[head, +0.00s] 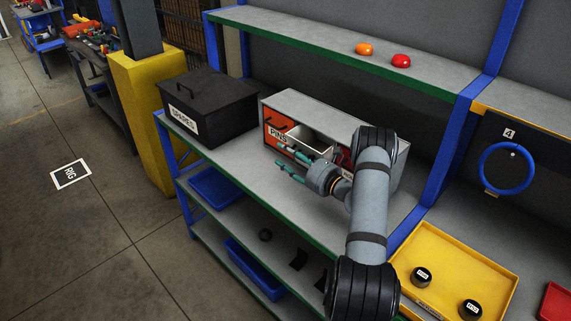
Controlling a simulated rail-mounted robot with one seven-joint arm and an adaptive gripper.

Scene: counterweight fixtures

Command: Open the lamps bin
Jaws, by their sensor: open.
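A grey bin cabinet (300,103) stands on the workbench, with orange-red bin fronts. The bin at its left carries a PINS label (279,135). Beside it, a light-coloured open-topped bin (312,139) shows its inside and appears pulled out; I cannot read its front label. No label reading "lamps" is legible, and my arm hides the cabinet's right part. My gripper (283,158), with teal fingers, is open in front of the cabinet, just below the PINS label. I cannot tell whether it touches a bin.
A black lidded SPARES box (209,104) stands left of the cabinet. An upper shelf (320,40) holds an orange and a red object. A yellow tray (455,262) with black round pieces and a blue ring (507,168) are at right. Blue bins sit on lower shelves.

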